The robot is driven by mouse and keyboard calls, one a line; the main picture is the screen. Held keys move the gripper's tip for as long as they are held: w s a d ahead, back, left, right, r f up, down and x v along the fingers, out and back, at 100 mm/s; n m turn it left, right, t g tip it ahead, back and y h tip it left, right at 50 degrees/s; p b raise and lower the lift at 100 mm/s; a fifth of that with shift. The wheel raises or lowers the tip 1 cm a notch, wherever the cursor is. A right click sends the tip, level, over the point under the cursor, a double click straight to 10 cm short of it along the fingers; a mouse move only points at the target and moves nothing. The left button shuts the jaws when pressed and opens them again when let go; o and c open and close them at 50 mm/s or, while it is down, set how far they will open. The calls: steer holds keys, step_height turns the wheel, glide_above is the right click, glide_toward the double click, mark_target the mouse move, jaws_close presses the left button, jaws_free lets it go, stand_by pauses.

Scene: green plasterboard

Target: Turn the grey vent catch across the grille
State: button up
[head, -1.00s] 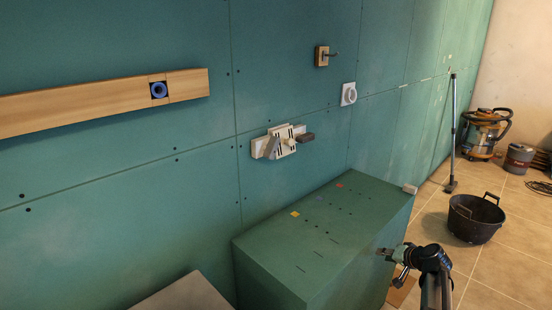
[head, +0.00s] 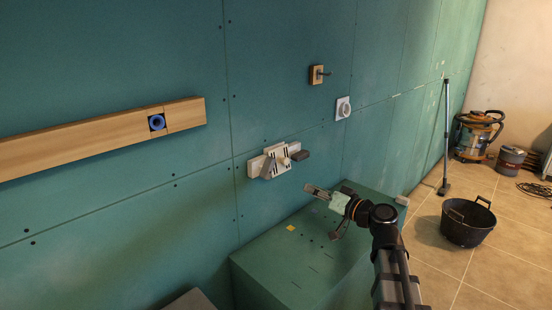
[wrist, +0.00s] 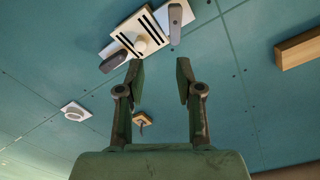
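The white grille (head: 277,153) with dark slots and a pale knob (head: 286,161) is on the green wall. In the head view a light grey catch (head: 267,167) is at its left, tilted, and a darker grey catch (head: 300,155) is at its right, lying nearly level. The wrist view shows the grille (wrist: 134,31) at the top, one grey catch (wrist: 175,24) upright at its right and the darker one (wrist: 113,61) slanting at its lower left. My gripper (head: 312,189) is open and empty, below and right of the grille, apart from it. Its fingers (wrist: 160,72) point toward the wall.
A green box (head: 290,262) stands below my gripper against the wall. A white round fitting (head: 342,108) and a hook on a wooden block (head: 317,75) are up and right. A wooden rail (head: 90,137) with a blue ring runs at left.

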mark_target(272, 169)
steer(key=shift+y, duration=0.3)
steer(key=p+x, duration=0.1)
steer(key=x, duration=0.4)
steer(key=r+p+x, duration=0.1)
steer(key=p+x, duration=0.1)
steer(key=x, duration=0.4)
steer(key=s+a+p+x, duration=0.1)
steer(key=p+x, duration=0.1)
steer(key=x, duration=0.4)
steer(key=shift+a+r, duration=0.1)
steer(key=shift+r, duration=0.3)
steer(key=shift+w+a+f, duration=0.1)
steer(key=shift+w+a, duration=0.2)
steer(key=shift+a, duration=0.1)
jaws_close()
